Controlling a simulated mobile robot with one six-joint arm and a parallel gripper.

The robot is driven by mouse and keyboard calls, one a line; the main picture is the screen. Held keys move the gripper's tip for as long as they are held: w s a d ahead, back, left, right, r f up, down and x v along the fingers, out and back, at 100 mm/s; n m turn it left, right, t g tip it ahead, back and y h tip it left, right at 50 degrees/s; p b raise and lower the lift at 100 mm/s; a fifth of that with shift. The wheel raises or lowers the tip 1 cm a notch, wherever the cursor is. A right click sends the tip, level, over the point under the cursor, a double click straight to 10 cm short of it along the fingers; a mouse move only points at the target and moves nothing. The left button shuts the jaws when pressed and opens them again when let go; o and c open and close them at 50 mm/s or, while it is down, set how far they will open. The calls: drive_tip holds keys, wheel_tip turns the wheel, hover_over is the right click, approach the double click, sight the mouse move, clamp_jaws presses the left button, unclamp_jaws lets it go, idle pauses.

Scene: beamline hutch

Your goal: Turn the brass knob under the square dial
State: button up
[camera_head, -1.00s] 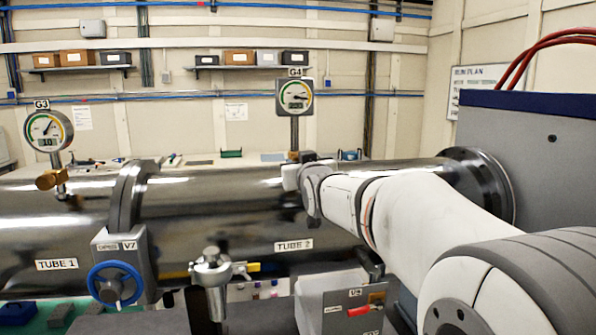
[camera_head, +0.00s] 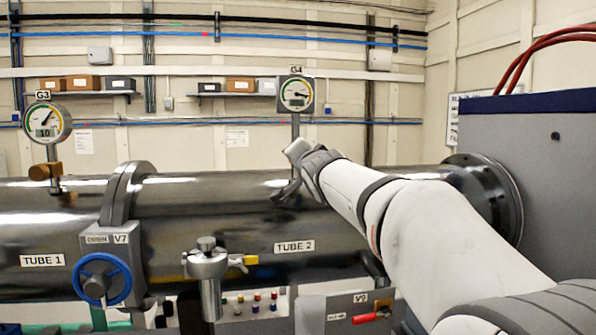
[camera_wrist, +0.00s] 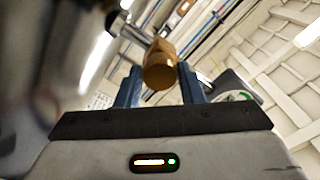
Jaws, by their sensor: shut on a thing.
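The square dial G4 (camera_head: 296,94) stands on a thin post above Tube 2 (camera_head: 230,215). In the wrist view the brass knob (camera_wrist: 160,66) sits between the two blue fingers of my gripper (camera_wrist: 158,80). The fingers are shut on it, one on each side. Part of the dial's square housing (camera_wrist: 237,87) shows to the right of the fingers. In the head view my gripper (camera_head: 287,192) is at the foot of the dial's post, and my wrist hides the knob.
A round dial G3 (camera_head: 47,122) with its own brass knob (camera_head: 45,171) stands at the left. Valve V7 with a blue handwheel (camera_head: 102,280), a metal fitting with a yellow handle (camera_head: 208,265) and a red-handled panel (camera_head: 360,312) stand in front of the tubes. A grey cabinet is at right.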

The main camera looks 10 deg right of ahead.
drive_tip(key=shift+f+m, duration=0.2)
drive_tip(key=shift+m, duration=4)
drive_tip(key=shift+f, duration=0.1)
drive_tip(key=o, duration=1)
drive_tip(key=shift+w, duration=0.1)
drive_tip(key=s, duration=0.8)
